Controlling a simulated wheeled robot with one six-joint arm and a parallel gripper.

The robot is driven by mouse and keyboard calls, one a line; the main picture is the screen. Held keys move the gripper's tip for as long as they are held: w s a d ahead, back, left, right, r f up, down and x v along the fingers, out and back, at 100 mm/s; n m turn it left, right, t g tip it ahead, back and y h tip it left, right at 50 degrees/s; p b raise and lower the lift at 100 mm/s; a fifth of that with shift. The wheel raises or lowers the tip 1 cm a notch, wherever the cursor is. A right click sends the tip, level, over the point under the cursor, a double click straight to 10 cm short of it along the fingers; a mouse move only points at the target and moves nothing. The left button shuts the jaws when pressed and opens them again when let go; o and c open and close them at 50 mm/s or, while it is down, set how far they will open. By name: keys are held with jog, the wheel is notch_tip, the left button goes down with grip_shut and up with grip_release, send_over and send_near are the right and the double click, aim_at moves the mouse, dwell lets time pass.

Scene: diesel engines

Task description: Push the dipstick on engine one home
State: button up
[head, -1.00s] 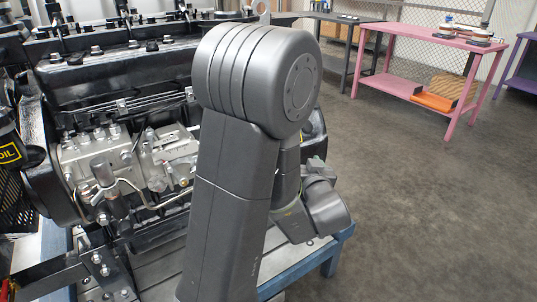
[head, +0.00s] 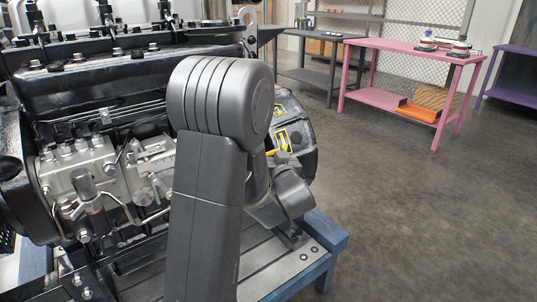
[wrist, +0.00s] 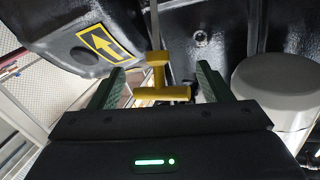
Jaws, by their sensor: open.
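The dipstick has a yellow T-shaped handle (wrist: 157,80) on a thin grey rod in the wrist view. My gripper (wrist: 160,72) is open, with one green-padded finger on each side of the handle. The crossbar lies between the fingers, with a visible gap on both sides. How far the rod sits in its tube cannot be told. The black engine (head: 95,78) fills the left of the head view. My arm hides the gripper there. A small yellow piece beside my wrist may be the handle.
A black cover with a yellow arrow label (wrist: 101,43) is at upper left in the wrist view. The engine stands on a blue-edged stand (head: 327,246). A pink table (head: 405,52) stands at the back right, with open floor before it.

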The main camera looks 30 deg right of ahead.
jog(key=shift+x, duration=0.85)
jog(key=shift+c, duration=0.4)
jog(key=c, duration=1.3)
jog(key=shift+o, duration=0.2)
jog(key=w+f+b, duration=0.1)
jog(key=f+b, duration=0.1)
jog(key=w+f+b, duration=0.2)
jog(key=f, duration=0.1)
jog(key=w+f+b, duration=0.1)
jog(key=f+b, duration=0.1)
jog(key=f, duration=0.1)
jog(key=shift+w+a, duration=0.2)
jog(key=shift+w, duration=0.15)
jog(key=o, duration=1.3)
jog(key=shift+o, duration=0.2)
jog(key=shift+r, duration=0.15)
